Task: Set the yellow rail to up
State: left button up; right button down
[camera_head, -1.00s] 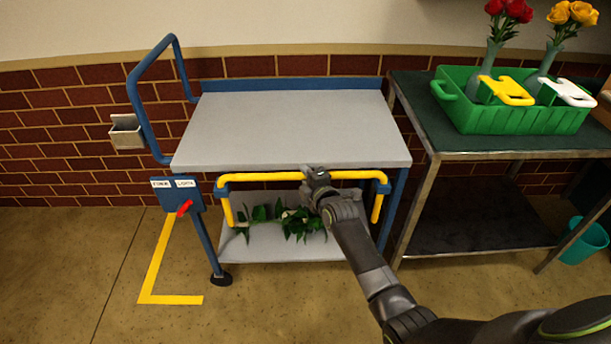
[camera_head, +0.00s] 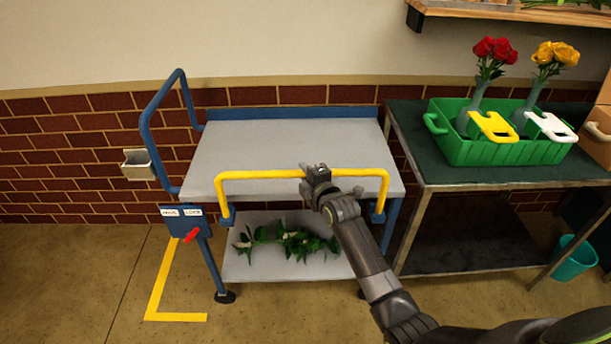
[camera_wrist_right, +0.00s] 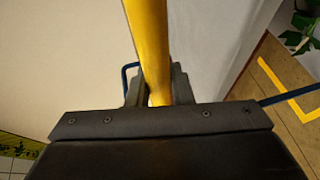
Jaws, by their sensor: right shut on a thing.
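The yellow rail (camera_head: 262,175) is a bent bar along the front of the grey cart (camera_head: 290,140). Its cross bar now stands a little above the level of the front edge of the cart's top, with its two legs running down to blue brackets at the sides. My right gripper (camera_head: 316,174) is shut on the rail's cross bar, right of its middle. In the right wrist view the yellow rail (camera_wrist_right: 148,45) runs between the fingers. My left gripper is not in view.
A blue panel with a red lever (camera_head: 191,235) is on the cart's left front leg. Leafy stems (camera_head: 285,240) lie on the lower shelf (camera_head: 250,268). A green crate (camera_head: 490,150) with vases stands on the right table. The cart's top is bare.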

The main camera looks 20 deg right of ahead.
jog(key=shift+w+r, duration=0.1)
jog(key=shift+r, duration=0.4)
jog(key=c, duration=1.5)
grip_release()
jog(key=shift+o, duration=1)
jog(key=shift+f, duration=0.15)
jog(key=shift+s+f, duration=0.1)
jog(key=shift+s, duration=0.1)
jog(key=shift+s, duration=0.3)
jog(key=b+v, duration=0.1)
jog(key=v, duration=1.5)
jog(key=shift+s, duration=0.3)
